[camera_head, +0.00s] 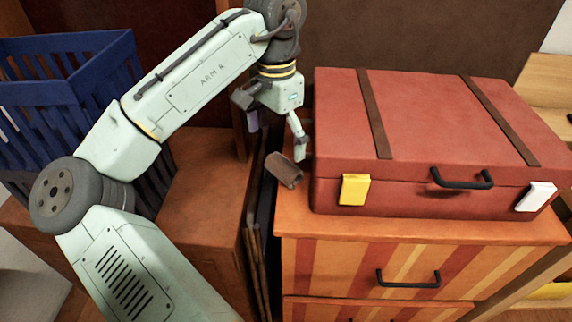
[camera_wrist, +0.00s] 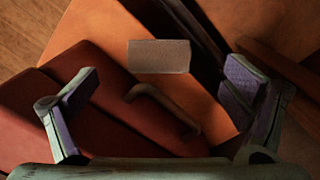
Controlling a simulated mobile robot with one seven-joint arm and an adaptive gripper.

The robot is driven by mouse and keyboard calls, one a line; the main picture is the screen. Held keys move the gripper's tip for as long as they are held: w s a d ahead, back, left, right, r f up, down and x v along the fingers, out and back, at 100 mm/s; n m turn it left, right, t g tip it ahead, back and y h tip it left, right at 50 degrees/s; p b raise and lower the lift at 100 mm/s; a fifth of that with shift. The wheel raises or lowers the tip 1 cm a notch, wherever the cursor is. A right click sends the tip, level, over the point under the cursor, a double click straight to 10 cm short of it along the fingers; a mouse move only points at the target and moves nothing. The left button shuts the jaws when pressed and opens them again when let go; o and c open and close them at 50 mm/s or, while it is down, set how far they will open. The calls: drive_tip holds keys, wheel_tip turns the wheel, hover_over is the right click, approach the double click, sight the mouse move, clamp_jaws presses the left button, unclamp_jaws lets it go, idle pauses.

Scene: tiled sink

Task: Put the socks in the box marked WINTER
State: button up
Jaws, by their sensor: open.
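My gripper (camera_head: 276,136) is open and points down, just left of the red suitcase. A small brown roll-like object (camera_head: 284,170) shows just below its fingers. In the wrist view, a brown block-like shape (camera_wrist: 159,56) that looks like the same object lies ahead of the spread fingers, apart from both. I cannot tell whether it is the socks or what supports it. No box with the word WINTER can be read in either view.
The closed red suitcase (camera_head: 420,120) stands on an orange striped dresser (camera_head: 350,262), beside a dark narrow gap (camera_head: 264,215). A blue slatted crate (camera_head: 95,60) is at the left, partly behind my arm. A brown cabinet top (camera_head: 205,185) lies between.

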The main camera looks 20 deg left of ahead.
sight(280, 165)
wheel_tip(280, 165, down, 9)
drive_tip(key=shift+w+d+r+p, duration=0.1)
drive_tip(key=shift+d+r+p, duration=0.1)
drive_tip(key=shift+p, duration=0.65)
drive_tip(key=shift+c, duration=0.3)
drive_tip(key=c, duration=1.3)
